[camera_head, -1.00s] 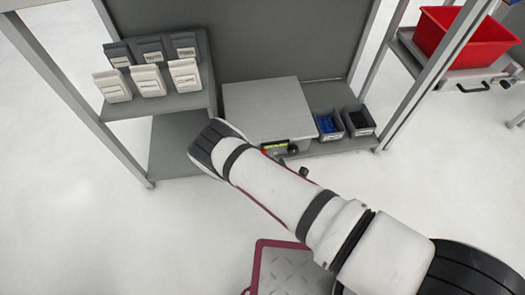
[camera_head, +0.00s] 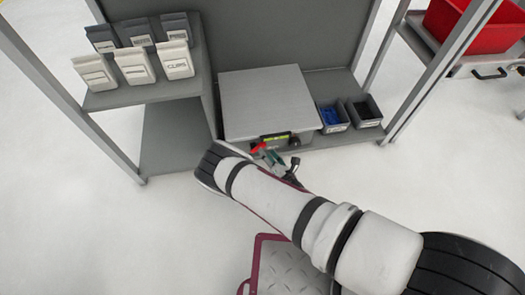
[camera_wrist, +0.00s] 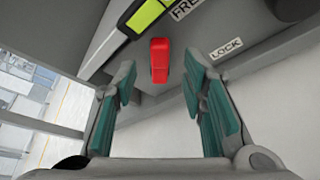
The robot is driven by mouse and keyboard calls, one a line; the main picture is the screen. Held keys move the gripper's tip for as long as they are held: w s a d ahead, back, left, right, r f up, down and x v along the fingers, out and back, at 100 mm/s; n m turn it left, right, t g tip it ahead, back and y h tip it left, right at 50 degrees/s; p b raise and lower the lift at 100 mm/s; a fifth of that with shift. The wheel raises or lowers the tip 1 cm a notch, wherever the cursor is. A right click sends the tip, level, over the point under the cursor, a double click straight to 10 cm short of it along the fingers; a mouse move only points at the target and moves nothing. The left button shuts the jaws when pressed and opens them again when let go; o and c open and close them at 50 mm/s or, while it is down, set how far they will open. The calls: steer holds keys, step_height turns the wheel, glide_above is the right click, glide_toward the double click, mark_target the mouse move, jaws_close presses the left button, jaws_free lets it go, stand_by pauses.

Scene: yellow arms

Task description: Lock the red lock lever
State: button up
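The red lock lever (camera_wrist: 160,60) is on the front of a grey box (camera_head: 268,95), which stands on the shelf. In the wrist view the lever lies ahead of and between the two teal-padded fingers of my gripper (camera_wrist: 162,90). The fingers are apart and hold nothing. A LOCK label (camera_wrist: 227,48) is to the right of the lever, and a partly cut-off label starting with FRE (camera_wrist: 186,8) is above it. In the head view the lever (camera_head: 258,147) shows just beside my gripper (camera_head: 272,158), at the box's lower front edge.
A yellow-green strip (camera_wrist: 146,15) sits beside the lever. White and dark label bins (camera_head: 132,65) stand on the left shelf. Two small grey bins (camera_head: 350,114) stand right of the box. A red crate (camera_head: 465,25) is at the far right.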

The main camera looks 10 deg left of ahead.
mark_target(258, 146)
steer(key=shift+b+x, duration=0.75)
steer(key=shift+x, duration=1.65)
jaws_close()
